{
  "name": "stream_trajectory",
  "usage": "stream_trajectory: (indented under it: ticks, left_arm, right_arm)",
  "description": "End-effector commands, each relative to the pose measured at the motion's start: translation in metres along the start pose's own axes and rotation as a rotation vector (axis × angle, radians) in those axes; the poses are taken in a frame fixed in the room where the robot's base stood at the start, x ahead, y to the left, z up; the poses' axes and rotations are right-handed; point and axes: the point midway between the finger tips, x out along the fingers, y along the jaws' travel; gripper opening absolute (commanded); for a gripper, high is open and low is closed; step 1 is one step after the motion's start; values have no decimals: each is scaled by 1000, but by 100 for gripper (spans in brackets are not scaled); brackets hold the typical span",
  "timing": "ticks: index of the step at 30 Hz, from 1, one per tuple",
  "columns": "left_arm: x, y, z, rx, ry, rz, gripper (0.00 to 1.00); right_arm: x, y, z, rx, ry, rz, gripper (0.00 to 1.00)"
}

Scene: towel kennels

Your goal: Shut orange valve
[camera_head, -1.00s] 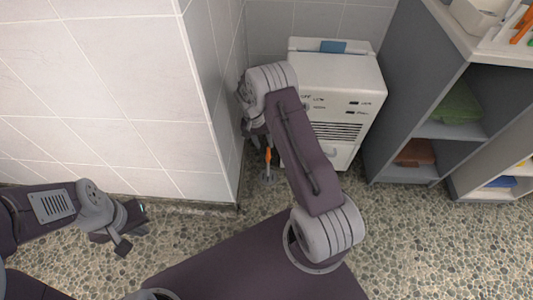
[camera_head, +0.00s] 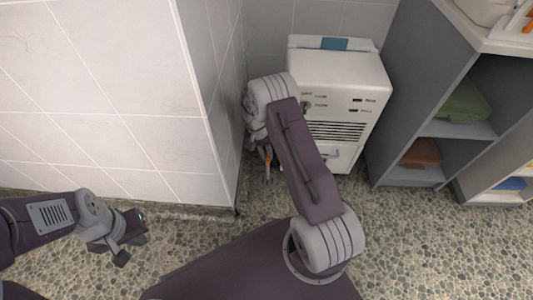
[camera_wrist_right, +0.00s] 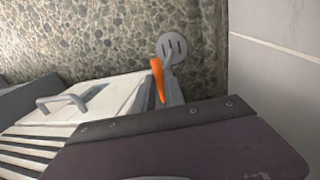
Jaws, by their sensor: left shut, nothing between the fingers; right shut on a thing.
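The orange valve handle (camera_head: 267,158) shows low in the gap between the tiled wall corner and the white machine, above a grey round foot at the floor. In the right wrist view the orange handle (camera_wrist_right: 158,80) is a narrow lever beside a grey slotted disc (camera_wrist_right: 172,46). My right gripper (camera_head: 260,140) reaches down over the handle and is shut on it. Its fingers are largely hidden by my own arm, and the exact contact is not visible. My left gripper (camera_head: 132,246) is shut and empty, over the pebbled floor at the left, far from the valve.
The white machine (camera_head: 345,80) with a front grille and pull handle stands right of the valve. The tiled wall corner (camera_head: 222,120) is close on the left. A grey shelf unit (camera_head: 415,90) with folded towels stands at the right. Pebbled floor (camera_head: 420,250) is open in front.

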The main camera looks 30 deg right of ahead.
Motion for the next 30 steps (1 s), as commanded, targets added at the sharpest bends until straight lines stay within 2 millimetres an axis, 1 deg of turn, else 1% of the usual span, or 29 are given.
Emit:
stream_trajectory:
  ticks: [8,18,30]
  left_arm:
    - [-17,0,-2,0,0,0,0]
    - [-40,1,-4,0,0,0,0]
    - [-55,1,-6,0,0,0,0]
  right_arm:
    - [-4,1,-1,129,-26,1,0]
    - [-4,0,-3,435,-86,0,0]
    - [-2,0,-6,808,-159,-1,0]
